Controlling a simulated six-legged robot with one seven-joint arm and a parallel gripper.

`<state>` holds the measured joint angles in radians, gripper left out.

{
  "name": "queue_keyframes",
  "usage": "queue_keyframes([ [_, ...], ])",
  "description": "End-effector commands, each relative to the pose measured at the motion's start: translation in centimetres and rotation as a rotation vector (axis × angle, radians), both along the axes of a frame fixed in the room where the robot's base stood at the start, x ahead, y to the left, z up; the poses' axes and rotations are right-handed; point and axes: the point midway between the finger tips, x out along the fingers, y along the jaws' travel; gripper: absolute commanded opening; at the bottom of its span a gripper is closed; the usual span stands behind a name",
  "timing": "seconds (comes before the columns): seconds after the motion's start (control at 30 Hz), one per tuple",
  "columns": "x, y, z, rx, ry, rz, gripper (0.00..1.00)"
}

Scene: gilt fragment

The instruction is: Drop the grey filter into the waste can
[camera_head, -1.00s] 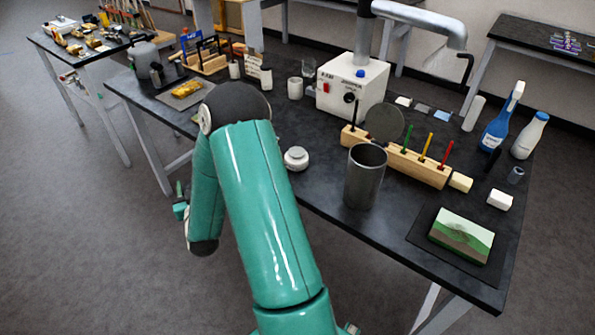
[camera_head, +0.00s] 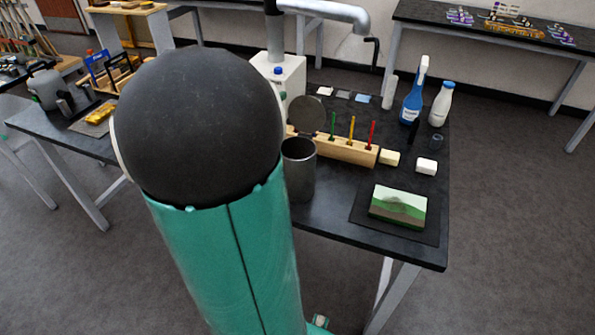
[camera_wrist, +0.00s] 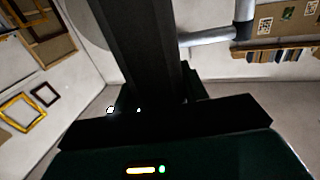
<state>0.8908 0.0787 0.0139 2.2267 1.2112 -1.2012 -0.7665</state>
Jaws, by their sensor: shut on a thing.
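The waste can (camera_head: 301,177) is an open dark grey metal cylinder, upright at the table's front edge in the head view, partly hidden by my arm. My gripper (camera_wrist: 145,35) shows only in the wrist view, as dark fingers reaching up the picture. A pale grey rounded shape (camera_wrist: 86,22) shows behind the fingers; it seems to be the grey filter in their hold, mostly hidden or out of frame.
A wooden rack (camera_head: 345,149) with coloured sticks and a dark disc (camera_head: 306,115) stand behind the can. A white box (camera_head: 285,72) with a pipe stands further back. A landscape picture (camera_head: 398,207) lies right of the can. Bottles (camera_head: 413,98) stand at the back right.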

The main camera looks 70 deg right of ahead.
Motion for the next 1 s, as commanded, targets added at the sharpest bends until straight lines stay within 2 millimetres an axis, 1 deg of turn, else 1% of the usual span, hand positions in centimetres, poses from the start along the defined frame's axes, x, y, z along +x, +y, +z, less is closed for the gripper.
queue_keyframes([
  [0.03,-2.4,0.1,1.1,-0.004,-0.004,-0.057,0.2],
  [0.1,-5.2,0.3,2.1,-0.003,-0.003,-0.127,0.2],
  [0.2,-8.2,0.8,3.1,-0.001,-0.001,-0.2,0.2],
  [0.3,-9.9,1.2,3.5,0.001,0.001,-0.239,0.2],
  [0.37,-10.3,1.3,3.5,0.001,0.003,-0.249,0.2],
  [0.47,-10.4,1.3,3.0,0.002,0.003,-0.253,0.2],
  [0.8,-10.3,1.2,-0.8,0.003,0.005,-0.25,0.2],
  [1.0,-10.3,1.3,-2.2,0.001,0.004,-0.251,0.2],
])
